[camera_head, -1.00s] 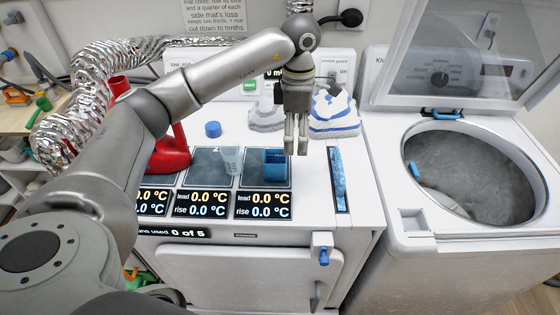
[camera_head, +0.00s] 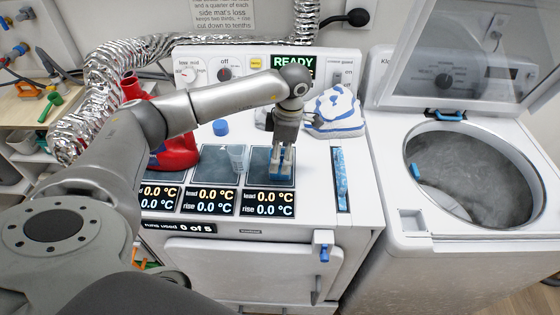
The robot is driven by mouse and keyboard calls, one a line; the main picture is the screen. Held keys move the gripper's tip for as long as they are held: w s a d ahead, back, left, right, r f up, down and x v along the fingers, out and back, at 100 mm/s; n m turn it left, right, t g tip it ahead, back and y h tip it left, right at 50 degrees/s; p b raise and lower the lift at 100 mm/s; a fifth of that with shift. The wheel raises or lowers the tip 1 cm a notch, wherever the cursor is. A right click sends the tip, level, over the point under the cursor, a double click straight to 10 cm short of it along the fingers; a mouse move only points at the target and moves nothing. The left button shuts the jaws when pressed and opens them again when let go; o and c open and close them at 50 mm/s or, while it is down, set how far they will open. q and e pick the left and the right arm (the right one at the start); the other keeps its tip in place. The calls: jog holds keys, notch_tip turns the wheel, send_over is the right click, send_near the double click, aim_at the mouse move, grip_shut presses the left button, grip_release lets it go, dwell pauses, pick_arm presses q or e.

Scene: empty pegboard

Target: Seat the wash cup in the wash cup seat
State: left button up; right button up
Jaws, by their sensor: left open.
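A small blue square cup (camera_head: 280,175) stands on the rightmost dark mat on top of the white machine. It may be the wash cup, but no label shows. My left gripper (camera_head: 281,167) points down at this cup with its fingers open. The fingers cover much of the cup, and I cannot tell whether they touch it. A clear tapered cup (camera_head: 238,158) stands on the middle mat, just left of the gripper. I cannot identify the wash cup seat for certain. My right gripper is not in view.
A blue strip (camera_head: 340,179) lies right. The open washer (camera_head: 465,170) stands at the right, with a blue piece (camera_head: 414,170) at its opening.

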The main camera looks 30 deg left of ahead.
pick_arm(q)
jog(key=shift+f, duration=0.4)
jog(key=shift+c, duration=0.4)
jog(key=c, duration=0.9)
jog(key=shift+r, duration=0.15)
jog(key=shift+r+b, duration=0.9)
jog(key=shift+r, duration=0.05)
jog(key=s+d+r+b, duration=0.2)
jog(key=s+r+b, duration=0.1)
jog(key=s+r, duration=0.8)
jog(key=shift+s, duration=1.4)
